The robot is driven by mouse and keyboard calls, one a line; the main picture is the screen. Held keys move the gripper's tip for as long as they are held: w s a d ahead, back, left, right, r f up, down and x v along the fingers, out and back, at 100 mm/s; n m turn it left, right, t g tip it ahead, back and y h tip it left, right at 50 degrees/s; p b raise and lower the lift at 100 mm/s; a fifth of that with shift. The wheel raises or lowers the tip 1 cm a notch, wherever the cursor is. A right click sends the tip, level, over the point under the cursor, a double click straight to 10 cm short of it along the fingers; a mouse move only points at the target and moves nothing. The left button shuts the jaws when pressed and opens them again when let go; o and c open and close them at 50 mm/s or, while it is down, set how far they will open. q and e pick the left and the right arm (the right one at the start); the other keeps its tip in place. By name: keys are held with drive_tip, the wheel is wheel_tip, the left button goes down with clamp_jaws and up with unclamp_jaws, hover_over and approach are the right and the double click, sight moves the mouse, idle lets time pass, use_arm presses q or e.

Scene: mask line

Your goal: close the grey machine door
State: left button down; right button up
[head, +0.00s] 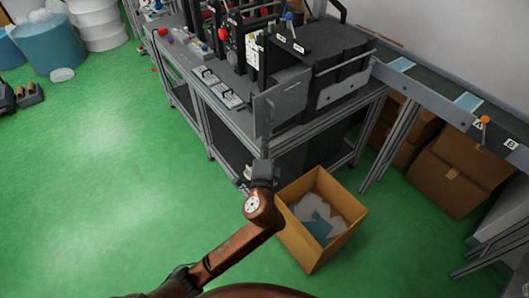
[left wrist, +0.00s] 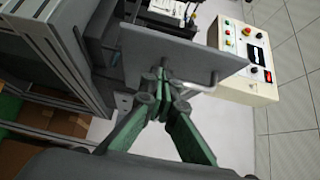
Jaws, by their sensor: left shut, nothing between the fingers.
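The grey machine door (head: 283,103) stands swung out from the dark machine housing (head: 335,60) on the bench. In the left wrist view the door is a flat grey panel (left wrist: 188,50) with a small bar handle (left wrist: 209,83) on its near face. My left gripper (head: 263,162) is below the door in the head view. In the left wrist view its green fingers (left wrist: 162,76) are closed together with nothing between them. The tips are at the door panel, left of the handle; I cannot tell whether they touch it. My right gripper is in neither view.
An open cardboard box (head: 320,218) with white and blue pieces stands on the green floor beside my left arm. A conveyor (head: 430,85) runs right of the machine. A control box (left wrist: 250,62) with buttons lies beyond the door.

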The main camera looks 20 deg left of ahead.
sight(258, 126)
use_arm(q)
drive_tip(key=shift+w+a, duration=0.5)
drive_tip(key=shift+a, duration=0.35)
drive_tip(key=shift+w+a, duration=0.45)
drive_tip(key=shift+a, duration=0.35)
drive_tip(key=shift+a, duration=0.1)
